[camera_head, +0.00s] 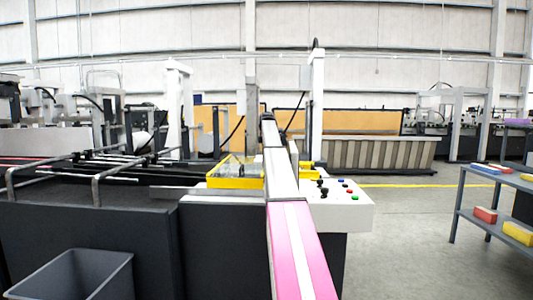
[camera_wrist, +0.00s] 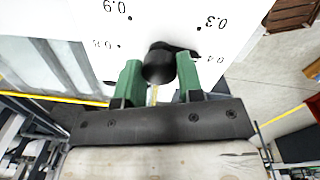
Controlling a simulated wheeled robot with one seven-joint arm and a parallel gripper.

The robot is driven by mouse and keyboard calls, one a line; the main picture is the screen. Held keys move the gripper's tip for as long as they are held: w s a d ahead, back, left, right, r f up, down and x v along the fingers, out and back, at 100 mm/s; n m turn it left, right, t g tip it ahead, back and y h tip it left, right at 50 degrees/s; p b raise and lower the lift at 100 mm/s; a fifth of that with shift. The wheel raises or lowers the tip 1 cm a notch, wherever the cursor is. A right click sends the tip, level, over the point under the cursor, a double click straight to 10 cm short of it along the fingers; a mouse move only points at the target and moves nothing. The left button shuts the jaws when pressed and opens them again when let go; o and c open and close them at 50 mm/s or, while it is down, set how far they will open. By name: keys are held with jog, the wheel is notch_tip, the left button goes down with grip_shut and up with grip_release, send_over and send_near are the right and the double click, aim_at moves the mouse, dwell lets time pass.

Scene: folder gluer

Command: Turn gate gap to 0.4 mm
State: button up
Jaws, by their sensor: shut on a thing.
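In the wrist view, my gripper (camera_wrist: 159,68) has its two green fingers on either side of a black knob (camera_wrist: 158,68), shut on it. The knob stands on a white dial face (camera_wrist: 100,45) with printed numbers that appear turned over. The 0.3 mark is at upper right and the 0.4 mark at right of the knob. A dark pointed part of the knob reaches right, close to the 0.4 mark; the exact alignment is hard to tell. In the head view, my arm runs up the middle, and the gripper and this knob cannot be made out.
A white control panel (camera_head: 350,213) with coloured buttons stands right of my arm. A yellow-framed guard (camera_head: 236,182) is to its left. A grey bin (camera_head: 75,272) is at lower left. A shelf (camera_head: 489,225) with coloured boxes stands at right. Open floor (camera_head: 410,245) lies between panel and shelf.

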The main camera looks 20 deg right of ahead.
jog(key=o, duration=0.9)
jog(key=shift+r, duration=0.1)
jog(key=r, duration=1)
jog(key=shift+s+r, duration=0.2)
jog(key=shift+r, duration=0.15)
